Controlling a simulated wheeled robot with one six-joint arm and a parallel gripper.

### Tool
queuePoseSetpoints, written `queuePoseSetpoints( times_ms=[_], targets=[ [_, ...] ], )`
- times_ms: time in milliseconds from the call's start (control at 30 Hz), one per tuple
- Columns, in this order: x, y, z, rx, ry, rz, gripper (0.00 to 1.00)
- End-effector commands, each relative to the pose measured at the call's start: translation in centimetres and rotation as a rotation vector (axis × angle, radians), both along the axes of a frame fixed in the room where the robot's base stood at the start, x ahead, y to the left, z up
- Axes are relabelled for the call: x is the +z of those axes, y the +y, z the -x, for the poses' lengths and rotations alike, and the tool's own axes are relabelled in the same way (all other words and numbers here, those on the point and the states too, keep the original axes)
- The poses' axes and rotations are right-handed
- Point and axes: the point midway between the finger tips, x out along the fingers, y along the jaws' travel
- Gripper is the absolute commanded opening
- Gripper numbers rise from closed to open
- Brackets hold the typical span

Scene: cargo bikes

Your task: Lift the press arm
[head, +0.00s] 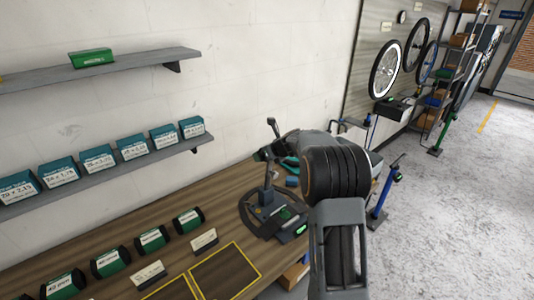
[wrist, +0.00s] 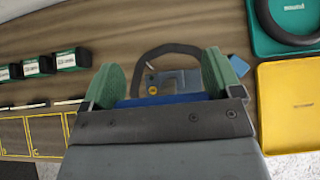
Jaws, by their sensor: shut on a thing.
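The press (head: 250,207) stands on the wooden bench in the head view, with a dark rounded base frame and an upright post. My gripper is at the top of the post, shut on the press arm; my own arm hides part of the grip. In the wrist view, the green fingertips of my gripper (wrist: 164,82) stand on either side of a blue bar, and the press base (wrist: 150,58) with its curved dark frame lies beyond them.
Several green-and-black rolls (head: 152,239) and small label cards (head: 203,241) lie on the bench to the left, with yellow-edged mats (head: 226,272) in front. A green tray (wrist: 262,45) and a yellow tray (wrist: 288,135) are at the right in the wrist view. A blue stand (head: 387,190) stands on the floor.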

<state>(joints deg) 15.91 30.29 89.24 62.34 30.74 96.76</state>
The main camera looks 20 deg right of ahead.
Motion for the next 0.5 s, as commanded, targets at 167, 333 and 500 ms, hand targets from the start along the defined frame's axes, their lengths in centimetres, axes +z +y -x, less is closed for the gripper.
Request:
queuePoseSetpoints(
  times_ms=[167, 333, 500],
  targets=[
    [-1.09, 0.17, 0.27, 0.008, 0.019, -0.003, 0.42],
    [-0.87, 0.05, 0.22, 0.005, 0.016, -0.003, 1.0],
    [-0.61, -0.12, 0.19, 0.001, 0.012, -0.002, 1.0]
  ],
)
